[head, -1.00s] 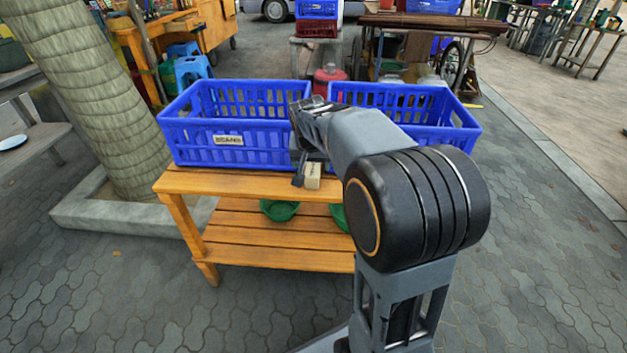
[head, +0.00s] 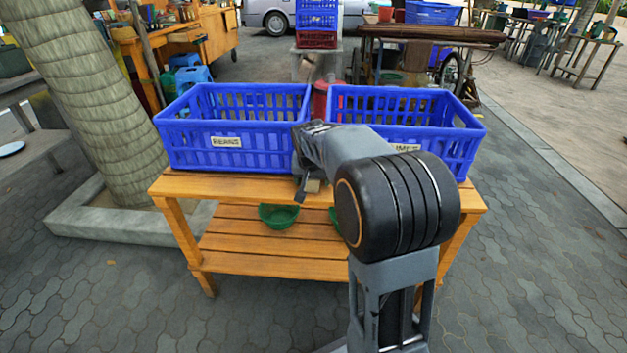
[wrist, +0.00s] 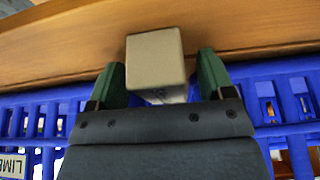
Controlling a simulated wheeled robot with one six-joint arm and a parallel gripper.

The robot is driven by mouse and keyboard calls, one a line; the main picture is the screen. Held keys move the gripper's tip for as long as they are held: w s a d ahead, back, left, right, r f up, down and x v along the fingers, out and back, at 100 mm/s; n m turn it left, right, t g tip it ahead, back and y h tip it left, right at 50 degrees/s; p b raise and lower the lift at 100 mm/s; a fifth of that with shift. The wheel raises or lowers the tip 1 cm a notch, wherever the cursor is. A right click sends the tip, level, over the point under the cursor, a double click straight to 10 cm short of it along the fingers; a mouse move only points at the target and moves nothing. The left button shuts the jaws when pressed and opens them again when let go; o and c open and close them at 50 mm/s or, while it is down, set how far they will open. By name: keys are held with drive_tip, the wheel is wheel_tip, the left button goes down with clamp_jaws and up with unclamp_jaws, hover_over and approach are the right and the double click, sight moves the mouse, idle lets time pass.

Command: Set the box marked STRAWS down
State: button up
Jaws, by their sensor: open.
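A small beige box (wrist: 155,62) shows between the two green fingertips in the wrist view. No STRAWS marking is readable on it. My gripper (wrist: 162,78) is open around the box, with a small gap at the right finger; the left finger looks very close to it. In the head view the box (head: 313,186) is a small patch, partly hidden by my gripper (head: 306,188), at the front of the wooden table (head: 240,188). I cannot tell for sure whether it rests on the tabletop.
A blue crate labelled BEANS (head: 190,150) stands left on the table. A second blue crate (head: 463,140), its label partly hidden and reading like LIMES, stands right. A narrow bare strip runs along the front. Green bowls, one here (head: 279,216), sit on the lower shelf.

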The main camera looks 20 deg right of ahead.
drive_tip(key=shift+c, duration=0.4)
drive_tip(key=c, duration=1)
drive_tip(key=shift+r, duration=0.15)
